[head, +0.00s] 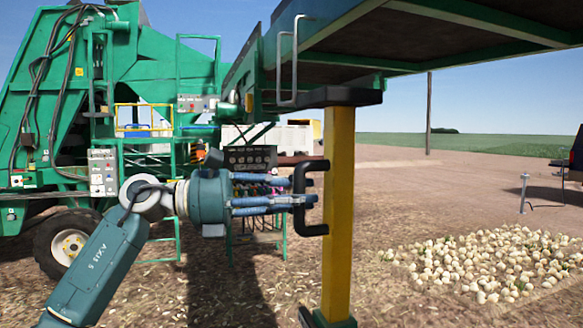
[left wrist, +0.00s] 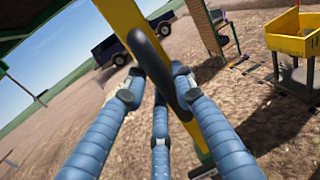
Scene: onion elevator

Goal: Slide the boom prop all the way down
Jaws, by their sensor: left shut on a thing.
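The boom prop is an upright yellow post (head: 341,200) under the green boom (head: 330,50) in the head view, with a black collar (head: 330,96) at its top. A black handle (head: 303,198) sticks out from the post's left side. My left gripper (head: 303,200) is shut on this handle, with its blue fingers reaching in from the left. In the left wrist view the fingers (left wrist: 160,90) close around the black handle, and the yellow post (left wrist: 128,20) runs diagonally behind it. The post's foot is at the bottom edge of the head view. My right gripper is not in view.
A large green harvesting machine (head: 150,70) with a wheel (head: 68,243) stands at the left. A pile of onions (head: 480,262) lies on the ground at the right. A dark vehicle (left wrist: 130,42) and a yellow bin (left wrist: 292,32) show in the left wrist view. Bare soil lies between the post and the pile.

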